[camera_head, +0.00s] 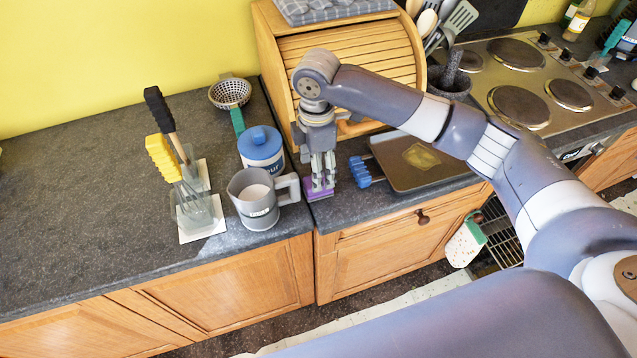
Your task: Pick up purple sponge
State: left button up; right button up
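The purple sponge (312,195) lies on the dark countertop near its front edge, just right of the grey measuring jug. My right gripper (323,186) points straight down over it, with its fingertips at the sponge and covering part of it. A narrow gap shows between the two fingers. I cannot tell whether they press on the sponge or only stand around or above it. The sponge appears to rest on the counter. My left gripper is not in view.
The jug (256,206) and a blue-lidded jar (262,152) stand close left of the gripper. A blue-handled item (360,171) and a baking tray (407,181) lie to the right. A wooden bread bin (291,75) stands behind. The far left counter is clear.

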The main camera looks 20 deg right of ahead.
notch_tip(320, 180, down, 4)
jog(key=shift+s+d+f+p, duration=0.15)
jog(key=shift+f+p, duration=0.1)
jog(key=shift+p, duration=0.7)
jog(key=shift+f, duration=0.35)
jog(key=shift+c, duration=0.8)
jog(key=c, duration=0.8)
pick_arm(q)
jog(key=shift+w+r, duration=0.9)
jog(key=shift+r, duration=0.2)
